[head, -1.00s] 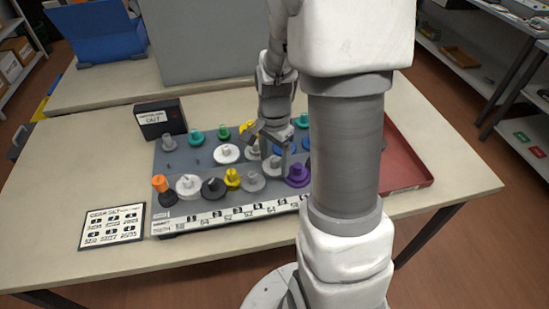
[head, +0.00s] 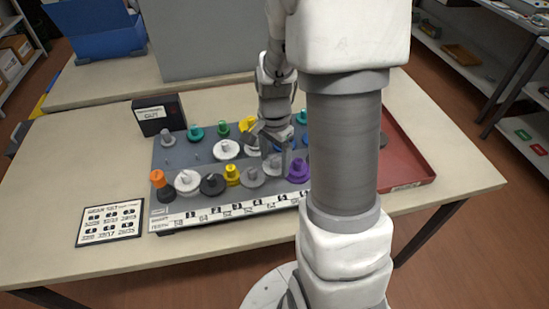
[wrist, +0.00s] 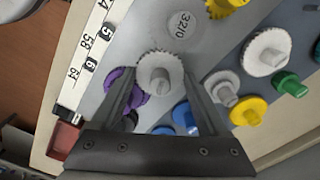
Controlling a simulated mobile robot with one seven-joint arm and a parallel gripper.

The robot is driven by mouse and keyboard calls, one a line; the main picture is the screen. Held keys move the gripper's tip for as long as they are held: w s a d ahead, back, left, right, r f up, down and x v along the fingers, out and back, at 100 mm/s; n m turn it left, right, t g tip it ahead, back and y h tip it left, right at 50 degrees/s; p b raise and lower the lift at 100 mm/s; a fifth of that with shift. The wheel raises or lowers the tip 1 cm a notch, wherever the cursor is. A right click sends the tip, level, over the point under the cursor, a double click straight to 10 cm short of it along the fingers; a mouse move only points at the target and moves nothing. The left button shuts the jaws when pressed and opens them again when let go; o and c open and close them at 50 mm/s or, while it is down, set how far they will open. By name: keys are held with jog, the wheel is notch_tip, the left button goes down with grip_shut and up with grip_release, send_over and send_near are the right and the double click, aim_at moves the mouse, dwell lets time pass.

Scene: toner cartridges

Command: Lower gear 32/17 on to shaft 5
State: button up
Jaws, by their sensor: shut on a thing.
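A pale grey toothed gear with a round hub (wrist: 160,82) is between the two fingers of my gripper (wrist: 158,92) in the wrist view. The fingers are shut on it. In the head view my gripper (head: 274,146) is over the right part of the grey gear board (head: 190,148), and the gear (head: 272,166) shows below the fingers. Shaft 5 is not visible; I cannot tell whether the gear is around it or above it. A grey round patch (wrist: 183,24) with a printed number lies just beyond the gear.
A purple gear (head: 298,170) stands close beside the held gear, partly behind a finger in the wrist view. A yellow gear (head: 232,176) and several others stand on the board. A numbered strip (head: 230,211) runs along its front. A red tray (head: 408,172) is at right.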

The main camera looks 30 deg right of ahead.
aim_at(274, 159)
jog(key=o, duration=1.2)
jog(key=shift+o, duration=0.2)
notch_tip(274, 159, up, 18)
jog(key=p, duration=0.3)
jog(key=shift+f, duration=0.25)
jog(key=s+a+r+n+t+p, duration=0.3)
jog(key=s+a+r+n+t, duration=0.2)
jog(key=s+a+r+n, duration=0.4)
jog(key=s+a+n, duration=0.1)
jog(key=s+n, duration=0.2)
jog(key=n, duration=0.2)
jog(key=shift+s+a+r+n+t, duration=0.2)
jog(key=shift+a+r+n+t, duration=0.1)
jog(key=shift+n, duration=0.1)
